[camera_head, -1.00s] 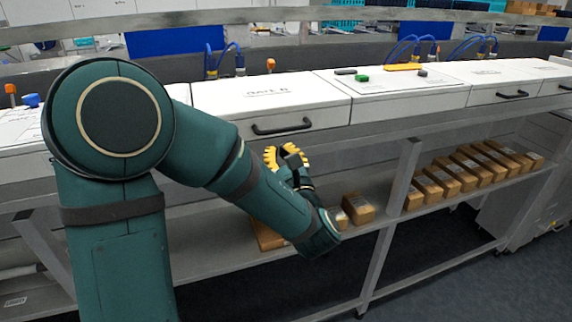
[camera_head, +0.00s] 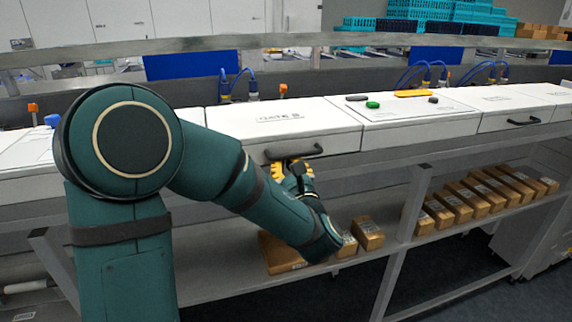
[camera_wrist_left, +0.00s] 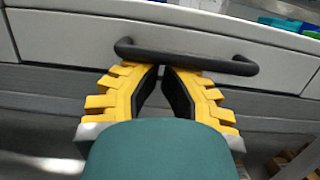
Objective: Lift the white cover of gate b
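The white cover of gate b (camera_head: 252,122) lies closed in the head view, with a printed label on top. A dark bar handle (camera_head: 316,151) is on its front; it also spans the left wrist view (camera_wrist_left: 215,65). My left gripper (camera_head: 291,166), with yellow ribbed fingers, is just below the handle. My right gripper is out of view.
Brown boxes (camera_head: 368,233) stand on the grey shelf (camera_head: 215,285) below. A metal rail (camera_head: 300,40) runs behind the covers.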

